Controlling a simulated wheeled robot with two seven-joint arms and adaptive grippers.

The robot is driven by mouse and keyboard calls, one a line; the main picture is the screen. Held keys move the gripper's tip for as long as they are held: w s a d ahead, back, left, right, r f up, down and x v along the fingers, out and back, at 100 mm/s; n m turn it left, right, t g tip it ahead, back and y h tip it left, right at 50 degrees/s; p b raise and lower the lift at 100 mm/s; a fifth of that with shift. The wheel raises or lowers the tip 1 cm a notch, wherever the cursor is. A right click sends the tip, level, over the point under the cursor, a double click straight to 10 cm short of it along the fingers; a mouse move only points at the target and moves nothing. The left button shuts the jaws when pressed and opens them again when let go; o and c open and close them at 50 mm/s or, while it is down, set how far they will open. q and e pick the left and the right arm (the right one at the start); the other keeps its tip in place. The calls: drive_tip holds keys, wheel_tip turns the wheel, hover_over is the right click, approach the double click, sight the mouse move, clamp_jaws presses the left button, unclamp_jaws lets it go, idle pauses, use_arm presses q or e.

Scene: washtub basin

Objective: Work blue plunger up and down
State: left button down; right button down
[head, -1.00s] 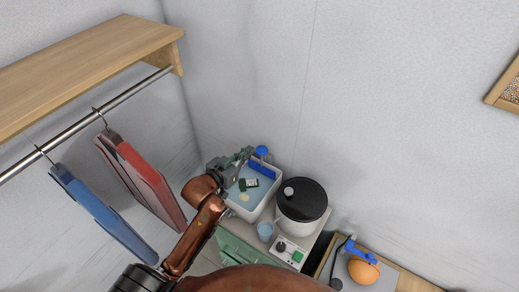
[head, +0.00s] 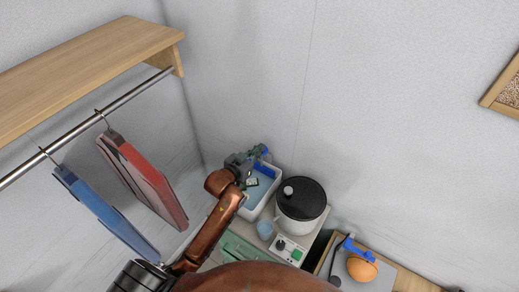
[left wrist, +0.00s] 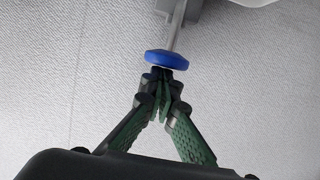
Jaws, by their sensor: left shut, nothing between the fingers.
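The blue plunger (head: 264,150) stands at the back of the white washtub basin (head: 276,187), partly hidden behind my left gripper (head: 256,153). In the left wrist view the plunger's blue disc (left wrist: 168,60) sits on a thin pale rod that runs to a grey part at the top edge. My left gripper (left wrist: 161,92) shows there with its green-padded fingers together and empty, tips right beside the disc. I cannot tell whether they touch it. The basin holds pale blue water with a small dark item (head: 252,182) in it. My right gripper is not in view.
A white pot with a black lid (head: 301,194) stands close to the right of the basin. A pale blue cup (head: 265,229) and a control box (head: 289,249) are in front. An orange ball (head: 361,269) lies on a board at right.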

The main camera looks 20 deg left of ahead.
use_arm(q)
drive_tip(key=shift+f, duration=0.15)
wheel_tip(320, 180, down, 5)
drive_tip(key=shift+r+b, duration=0.15)
drive_tip(key=shift+b, duration=0.65)
drive_tip(key=shift+s, duration=0.1)
